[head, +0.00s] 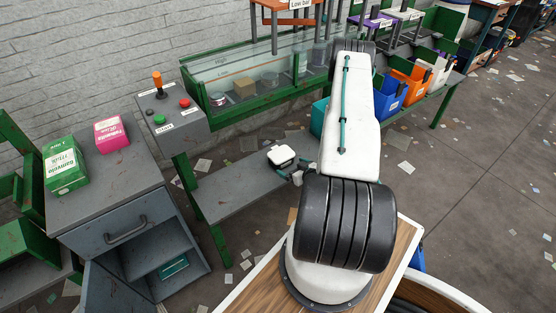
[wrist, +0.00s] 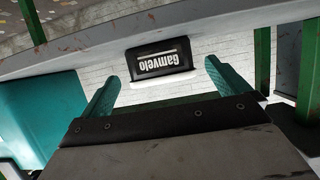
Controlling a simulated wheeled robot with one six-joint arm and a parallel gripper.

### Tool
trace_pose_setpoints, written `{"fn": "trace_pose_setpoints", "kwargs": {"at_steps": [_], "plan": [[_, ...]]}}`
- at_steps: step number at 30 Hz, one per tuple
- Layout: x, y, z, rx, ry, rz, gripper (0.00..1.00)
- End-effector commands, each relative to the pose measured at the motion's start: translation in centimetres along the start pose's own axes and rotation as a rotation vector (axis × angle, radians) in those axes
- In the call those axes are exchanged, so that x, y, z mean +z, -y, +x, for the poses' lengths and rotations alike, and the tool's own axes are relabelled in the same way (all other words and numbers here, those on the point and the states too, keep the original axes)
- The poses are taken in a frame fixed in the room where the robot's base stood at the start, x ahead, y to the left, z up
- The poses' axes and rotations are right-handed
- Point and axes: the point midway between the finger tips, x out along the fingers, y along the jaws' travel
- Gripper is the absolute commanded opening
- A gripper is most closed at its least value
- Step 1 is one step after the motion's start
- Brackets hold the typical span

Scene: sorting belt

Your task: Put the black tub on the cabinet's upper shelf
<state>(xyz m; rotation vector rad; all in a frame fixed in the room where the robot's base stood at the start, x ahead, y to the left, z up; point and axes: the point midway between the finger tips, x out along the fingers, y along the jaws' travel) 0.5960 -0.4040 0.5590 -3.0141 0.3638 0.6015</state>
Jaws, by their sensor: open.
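The black tub (head: 281,160) has a white lid and stands on a low grey shelf (head: 235,187) under the belt. In the wrist view the tub (wrist: 160,58) appears upside down, its label reading "Gamvelo". My gripper (wrist: 161,72) is open, its two teal fingers apart, pointing at the tub, which shows between and beyond the fingertips. I cannot tell how large the gap is. In the head view my gripper (head: 296,177) is partly hidden by my arm, close to the tub's right. The grey cabinet (head: 110,185) stands at left, its lower compartment open below a drawer.
A green box (head: 65,165) and a pink box (head: 111,134) stand on the cabinet top. A teal item (head: 173,266) lies inside the cabinet. The cabinet door (head: 105,291) hangs open. Green legs (head: 200,208) flank the low shelf. Blue (head: 390,95) and orange (head: 408,85) bins stand right.

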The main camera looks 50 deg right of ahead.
Motion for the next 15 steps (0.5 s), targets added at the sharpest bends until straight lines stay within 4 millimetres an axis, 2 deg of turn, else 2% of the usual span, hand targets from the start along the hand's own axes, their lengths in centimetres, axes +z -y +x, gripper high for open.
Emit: {"fn": "trace_pose_setpoints", "kwargs": {"at_steps": [15], "plan": [[-0.3, 0.5, 6.8, -0.009, -0.001, -0.004, 1.00]]}}
